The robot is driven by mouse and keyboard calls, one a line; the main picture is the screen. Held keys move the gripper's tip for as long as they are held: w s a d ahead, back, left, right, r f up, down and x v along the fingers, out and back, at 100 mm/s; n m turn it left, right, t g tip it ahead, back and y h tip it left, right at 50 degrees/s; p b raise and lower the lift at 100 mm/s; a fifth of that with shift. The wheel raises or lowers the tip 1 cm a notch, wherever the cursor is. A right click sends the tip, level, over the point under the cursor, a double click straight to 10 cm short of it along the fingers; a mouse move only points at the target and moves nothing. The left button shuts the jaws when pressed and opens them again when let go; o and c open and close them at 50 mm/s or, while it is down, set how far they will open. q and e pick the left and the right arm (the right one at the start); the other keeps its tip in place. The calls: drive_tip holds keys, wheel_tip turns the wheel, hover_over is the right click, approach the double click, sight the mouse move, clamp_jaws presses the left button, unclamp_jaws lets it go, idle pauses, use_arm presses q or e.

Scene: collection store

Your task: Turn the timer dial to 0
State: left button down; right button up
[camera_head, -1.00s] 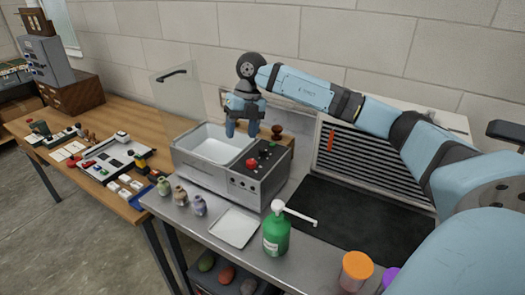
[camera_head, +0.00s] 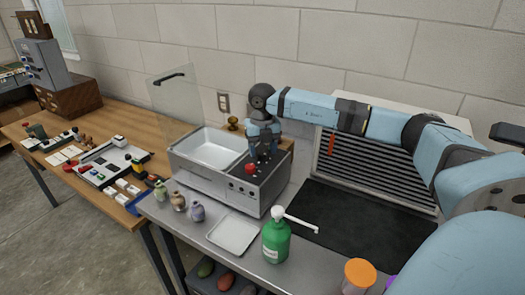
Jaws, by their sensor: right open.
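The grey machine (camera_head: 215,182) with a white basin (camera_head: 212,146) stands on the metal bench. Its right part has a dark control panel with a red button (camera_head: 250,169) on top and small dark knobs (camera_head: 240,187) on the front. Which control is the timer dial, and its reading, are too small to tell. My right gripper (camera_head: 263,155) is open and points down over the rear of the top panel, just behind the red button. It hides the controls beneath it; I cannot tell whether it touches one. My left gripper is out of view.
A clear raised lid (camera_head: 176,95) stands behind the basin. Small jars (camera_head: 179,200), a white tray (camera_head: 233,235) and a green pump bottle (camera_head: 276,241) are in front. A black mat (camera_head: 350,225) lies to the right, an orange-lidded jar (camera_head: 359,273) at its front.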

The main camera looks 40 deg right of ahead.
drive_tip(key=shift+f, duration=0.6)
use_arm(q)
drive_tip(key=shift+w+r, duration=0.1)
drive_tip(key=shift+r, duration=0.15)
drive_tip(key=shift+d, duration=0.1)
use_arm(e)
drive_tip(key=c, duration=0.9)
